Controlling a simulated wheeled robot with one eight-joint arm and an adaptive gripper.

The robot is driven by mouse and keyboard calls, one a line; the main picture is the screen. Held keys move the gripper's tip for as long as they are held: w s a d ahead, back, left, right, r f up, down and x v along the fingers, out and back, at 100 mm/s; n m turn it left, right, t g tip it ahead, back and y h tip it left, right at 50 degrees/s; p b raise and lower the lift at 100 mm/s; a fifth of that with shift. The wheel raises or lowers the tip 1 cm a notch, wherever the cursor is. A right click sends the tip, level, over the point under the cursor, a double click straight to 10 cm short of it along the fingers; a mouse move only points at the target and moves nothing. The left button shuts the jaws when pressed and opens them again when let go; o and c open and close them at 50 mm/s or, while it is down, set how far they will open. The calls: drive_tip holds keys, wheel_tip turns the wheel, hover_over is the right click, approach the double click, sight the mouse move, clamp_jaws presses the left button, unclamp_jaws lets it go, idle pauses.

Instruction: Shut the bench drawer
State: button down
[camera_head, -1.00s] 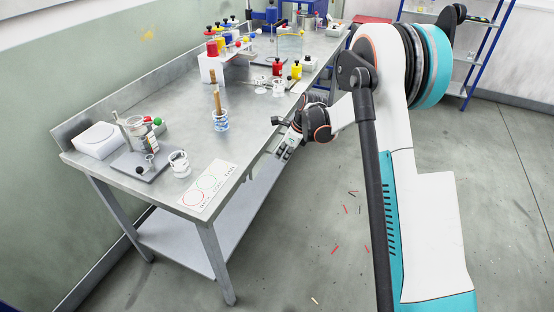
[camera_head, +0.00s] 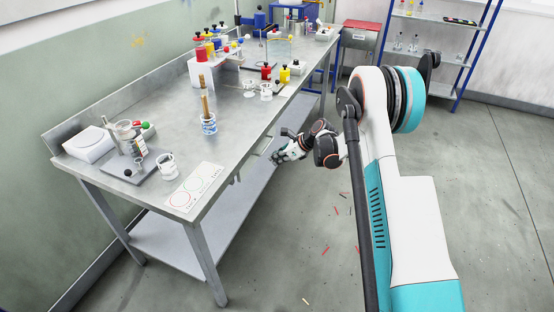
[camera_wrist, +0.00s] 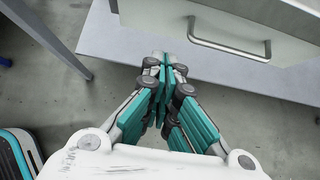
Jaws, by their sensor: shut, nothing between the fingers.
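The bench drawer's pale front (camera_wrist: 165,18) fills the upper right of the wrist view, with a metal bar handle (camera_wrist: 228,46) across it. In the head view the drawer is a small part under the bench's front edge (camera_head: 262,146), just left of my gripper (camera_head: 277,158). How far the drawer stands out cannot be told. My gripper also shows in the wrist view (camera_wrist: 164,62), its teal and grey fingers shut together and empty. The fingertips appear below and left of the handle in the picture, apart from it.
The steel bench (camera_head: 150,205) carries cups, bottles and a white card (camera_head: 196,187). A lower shelf (camera_head: 170,240) runs beneath it. Open floor lies right of the bench, with small scattered sticks.

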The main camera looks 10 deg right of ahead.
sight(249, 165)
drive_tip(key=shift+w+a+f+b, duration=0.6)
drive_tip(key=shift+w+a+f, duration=0.2)
drive_tip(key=shift+a, duration=0.35)
drive_tip(key=shift+w+a+f+b, duration=0.65)
drive_tip(key=shift+w+a, duration=0.25)
drive_tip(key=shift+a, duration=0.25)
drive_tip(key=shift+w+a+f+b, duration=0.5)
drive_tip(key=shift+w+a+f, duration=0.35)
drive_tip(key=shift+a, duration=0.3)
